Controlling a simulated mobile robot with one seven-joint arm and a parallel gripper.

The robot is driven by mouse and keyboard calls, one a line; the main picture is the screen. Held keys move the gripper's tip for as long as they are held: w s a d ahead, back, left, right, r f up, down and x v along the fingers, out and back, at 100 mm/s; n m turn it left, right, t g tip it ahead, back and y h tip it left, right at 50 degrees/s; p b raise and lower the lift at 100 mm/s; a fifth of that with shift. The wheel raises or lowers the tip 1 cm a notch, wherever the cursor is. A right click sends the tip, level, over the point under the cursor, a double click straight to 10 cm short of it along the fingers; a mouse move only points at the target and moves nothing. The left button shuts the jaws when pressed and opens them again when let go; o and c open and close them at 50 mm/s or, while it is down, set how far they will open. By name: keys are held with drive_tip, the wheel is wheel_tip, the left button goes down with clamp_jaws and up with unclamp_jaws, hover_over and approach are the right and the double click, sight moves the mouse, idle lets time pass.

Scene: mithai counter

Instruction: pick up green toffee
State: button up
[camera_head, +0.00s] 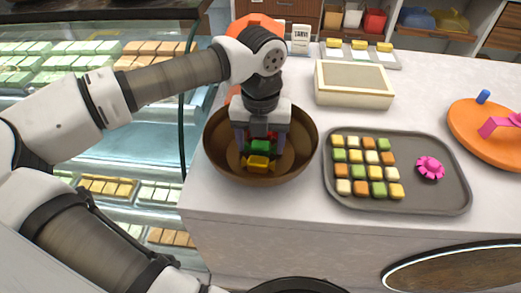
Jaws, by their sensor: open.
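The green toffee (260,147) lies in the brown bowl (220,156) on the counter, just below my gripper. My gripper (259,144) points down into the bowl, with its fingers apart on either side of the green toffee. I cannot tell whether the fingers touch it. A yellow toffee (258,162) lies in front of the green one in the bowl. Something red shows behind it, partly hidden by my gripper.
A grey tray (440,195) with rows of coloured sweets (367,170) and a pink flower-shaped piece (430,168) stands right of the bowl. A cream box (353,82) stands behind. An orange round board (480,140) is at far right. The glass display case (120,130) is left.

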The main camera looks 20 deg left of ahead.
drive_tip(key=shift+r, duration=0.1)
drive_tip(key=c, duration=1.1)
